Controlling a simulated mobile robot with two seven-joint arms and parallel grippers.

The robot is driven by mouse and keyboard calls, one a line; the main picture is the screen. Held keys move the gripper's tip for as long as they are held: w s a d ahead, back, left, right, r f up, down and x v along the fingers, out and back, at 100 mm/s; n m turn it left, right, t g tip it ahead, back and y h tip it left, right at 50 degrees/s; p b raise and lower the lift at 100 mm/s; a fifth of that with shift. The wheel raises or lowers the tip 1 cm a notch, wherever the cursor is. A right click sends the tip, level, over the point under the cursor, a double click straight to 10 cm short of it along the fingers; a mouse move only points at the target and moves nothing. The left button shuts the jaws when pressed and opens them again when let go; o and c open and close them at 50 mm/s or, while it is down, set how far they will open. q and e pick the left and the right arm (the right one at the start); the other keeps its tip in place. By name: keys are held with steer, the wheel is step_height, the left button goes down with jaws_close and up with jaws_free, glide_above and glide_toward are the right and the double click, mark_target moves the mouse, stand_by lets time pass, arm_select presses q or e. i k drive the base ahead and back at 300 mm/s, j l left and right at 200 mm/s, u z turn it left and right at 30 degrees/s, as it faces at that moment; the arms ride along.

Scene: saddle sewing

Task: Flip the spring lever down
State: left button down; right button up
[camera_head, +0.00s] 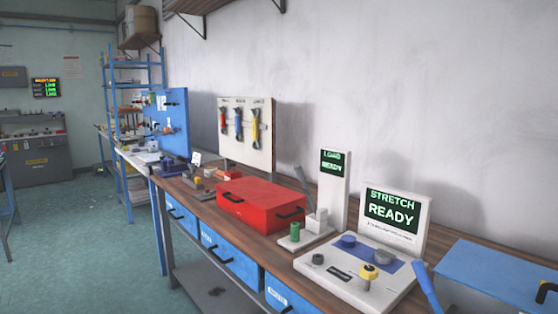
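Two upright levers show, and I cannot tell which is the spring lever. A grey lever (302,181) stands up, leaning slightly left, beside the small white station whose screen (333,162) seems to read "LOAD READY". A blue-handled lever (427,286) stands up, leaning left, at the right side of the white station (340,288) whose screen (392,218) reads "STRETCH READY". That station carries a blue round part (348,241), a yellow knob (369,271) and a dark ring (318,259). Neither of my grippers is in view.
A wooden bench (262,242) runs along the wall. It bears a red toolbox (262,200), a green cylinder (295,231) and a blue case (500,270) at the right. A tool board (246,150) stands behind. Open floor (80,240) lies at the left.

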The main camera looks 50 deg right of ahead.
mark_target(298, 169)
steer(key=i, duration=3.2)
steer(key=z, duration=4.75)
